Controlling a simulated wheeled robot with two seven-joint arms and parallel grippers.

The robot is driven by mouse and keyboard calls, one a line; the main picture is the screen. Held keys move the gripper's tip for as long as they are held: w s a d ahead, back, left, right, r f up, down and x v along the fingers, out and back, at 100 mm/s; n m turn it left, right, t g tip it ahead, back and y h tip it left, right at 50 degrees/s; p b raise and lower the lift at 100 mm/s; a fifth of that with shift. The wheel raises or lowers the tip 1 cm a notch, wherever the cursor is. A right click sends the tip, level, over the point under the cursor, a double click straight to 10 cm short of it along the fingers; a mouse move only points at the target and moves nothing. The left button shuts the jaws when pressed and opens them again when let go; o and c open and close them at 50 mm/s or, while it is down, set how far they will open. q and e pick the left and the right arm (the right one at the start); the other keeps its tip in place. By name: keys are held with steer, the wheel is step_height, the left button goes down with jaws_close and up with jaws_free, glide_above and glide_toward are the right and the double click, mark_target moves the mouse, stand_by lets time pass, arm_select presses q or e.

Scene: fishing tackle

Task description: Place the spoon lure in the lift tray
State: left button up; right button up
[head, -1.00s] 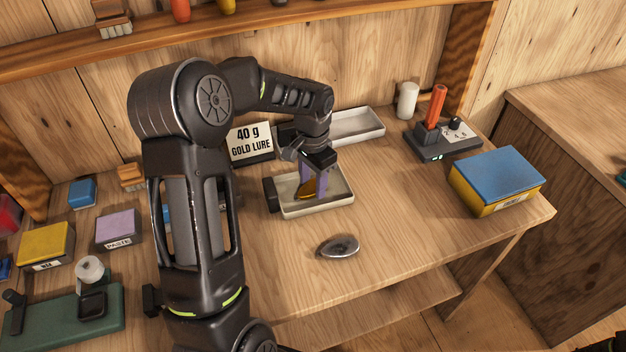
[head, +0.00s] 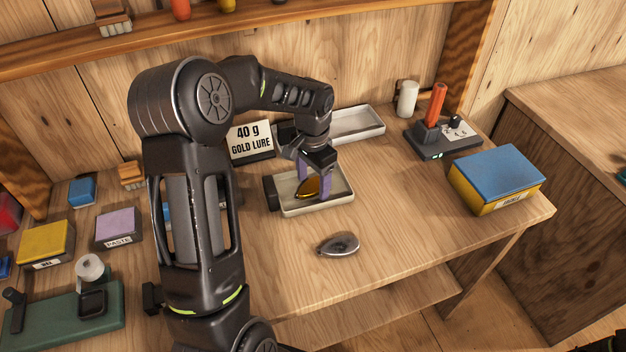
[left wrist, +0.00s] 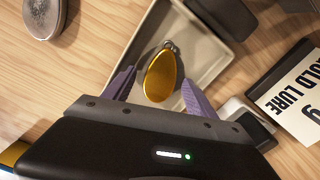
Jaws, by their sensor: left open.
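The gold spoon lure (head: 308,187) lies in the shallow pale lift tray (head: 320,208), which has a dark block at its left end. My left gripper (head: 314,193) is over the tray with its purple fingers spread, one on either side of the lure. In the left wrist view the gold lure (left wrist: 160,76) shows whole, with gaps between it and both fingers. A silver spoon lure (head: 338,244) lies on the bench in front of the tray. A sign reading "40 g GOLD LURE" (head: 251,141) stands behind the tray. My right gripper is not seen.
A second pale tray (head: 372,131) lies behind. A dark device with an orange handle (head: 437,104) and a blue-topped yellow box (head: 497,178) stand at right. Small boxes and a green-based tool (head: 62,320) fill the left. The front right bench is clear.

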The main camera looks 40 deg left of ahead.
mark_target(313, 186)
arm_select(q)
step_height(313, 186, up, 12)
steer(key=b, duration=0.1)
stand_by(0.4)
stand_by(0.7)
